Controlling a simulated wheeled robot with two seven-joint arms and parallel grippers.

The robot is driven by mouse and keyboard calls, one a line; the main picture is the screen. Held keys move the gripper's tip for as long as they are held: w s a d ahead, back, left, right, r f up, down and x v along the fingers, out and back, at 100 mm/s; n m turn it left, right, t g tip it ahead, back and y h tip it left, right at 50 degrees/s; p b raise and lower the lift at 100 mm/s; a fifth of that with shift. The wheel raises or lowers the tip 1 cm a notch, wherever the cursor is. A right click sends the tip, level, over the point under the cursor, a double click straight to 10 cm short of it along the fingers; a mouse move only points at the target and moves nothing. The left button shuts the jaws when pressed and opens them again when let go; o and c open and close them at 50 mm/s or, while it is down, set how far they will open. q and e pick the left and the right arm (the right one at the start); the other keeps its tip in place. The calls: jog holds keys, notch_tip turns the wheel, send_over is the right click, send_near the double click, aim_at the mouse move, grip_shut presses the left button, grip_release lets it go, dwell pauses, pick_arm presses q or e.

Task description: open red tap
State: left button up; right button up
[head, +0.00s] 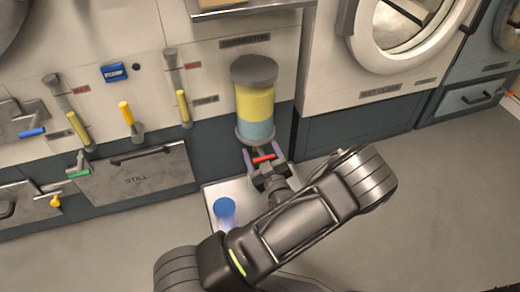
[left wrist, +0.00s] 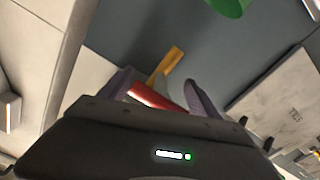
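The red tap (head: 264,158) is a short red bar handle just below the glass separator vessel (head: 255,103), which holds a yellow layer over a blue one. My left gripper (head: 263,152) is at the tap, its two fingers spread on either side of the red handle. In the left wrist view the red handle (left wrist: 154,97) lies crosswise between the open fingers (left wrist: 160,90). I cannot tell whether either finger touches it. A yellow piece (left wrist: 167,66) shows just beyond it. My right gripper is not in view.
A blue cup (head: 225,208) stands on a pale tray (head: 212,190) left of my left forearm. Panels with yellow levers (head: 127,113), a blue-handled valve (head: 32,132) and a STILL drawer (head: 137,181) are at the left. Round-doored machines (head: 398,25) stand at the right. The floor at right is clear.

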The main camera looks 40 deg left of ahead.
pick_arm(q)
grip_shut()
dwell(0.6)
